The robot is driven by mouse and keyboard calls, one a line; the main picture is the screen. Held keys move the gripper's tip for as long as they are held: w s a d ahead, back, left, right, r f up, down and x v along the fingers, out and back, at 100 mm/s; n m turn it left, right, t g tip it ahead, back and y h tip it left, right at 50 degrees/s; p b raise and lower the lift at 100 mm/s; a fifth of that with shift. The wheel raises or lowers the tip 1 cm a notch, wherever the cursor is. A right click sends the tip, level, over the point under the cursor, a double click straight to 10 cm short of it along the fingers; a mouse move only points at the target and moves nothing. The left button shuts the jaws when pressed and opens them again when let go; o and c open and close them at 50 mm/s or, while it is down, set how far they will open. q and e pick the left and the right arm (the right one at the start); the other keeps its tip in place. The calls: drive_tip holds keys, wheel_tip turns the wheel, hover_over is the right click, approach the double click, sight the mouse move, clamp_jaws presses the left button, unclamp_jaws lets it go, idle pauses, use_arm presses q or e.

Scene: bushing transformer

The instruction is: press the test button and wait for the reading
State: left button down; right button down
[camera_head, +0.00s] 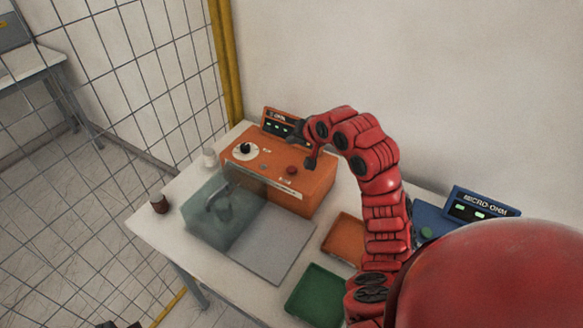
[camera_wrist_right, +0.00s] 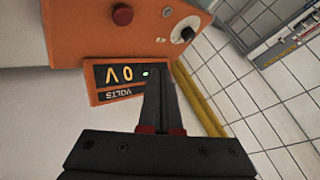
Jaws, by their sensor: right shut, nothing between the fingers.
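The orange tester (camera_head: 305,195) stands on the table with a red button (camera_head: 291,170) and a black knob on its top. Its raised display (camera_head: 285,123) shows lit characters. In the right wrist view the display (camera_wrist_right: 125,75) is upside down, seems to read 0V, and has a VOLTS label and a small green light. My right gripper (camera_head: 311,165) is shut and empty, over the tester to the right of the button. In the wrist view its fingertips (camera_wrist_right: 158,75) overlap the display's edge, apart from the button (camera_wrist_right: 122,14). My left gripper is not recognisable.
A translucent cover (camera_head: 222,222) stands left of the tester by a grey plate (camera_head: 275,248). Orange (camera_head: 345,238) and green (camera_head: 315,292) trays lie in front. A blue MICRO-OHM unit (camera_head: 478,208) is at right. A mesh fence (camera_head: 130,60) borders the left.

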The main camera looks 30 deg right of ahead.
drive_tip(key=f, duration=0.1)
drive_tip(key=b, duration=0.4)
hover_over(293, 172)
wheel_tip(293, 172, down, 7)
drive_tip(key=shift+w+f, duration=0.1)
drive_tip(key=shift+f, duration=0.4)
idle(1.5)
drive_tip(key=shift+f, duration=0.4)
drive_tip(key=shift+f, duration=0.55)
idle(0.6)
drive_tip(key=shift+r, duration=0.1)
drive_tip(key=shift+r+p, duration=0.35)
drive_tip(key=shift+r, duration=0.5)
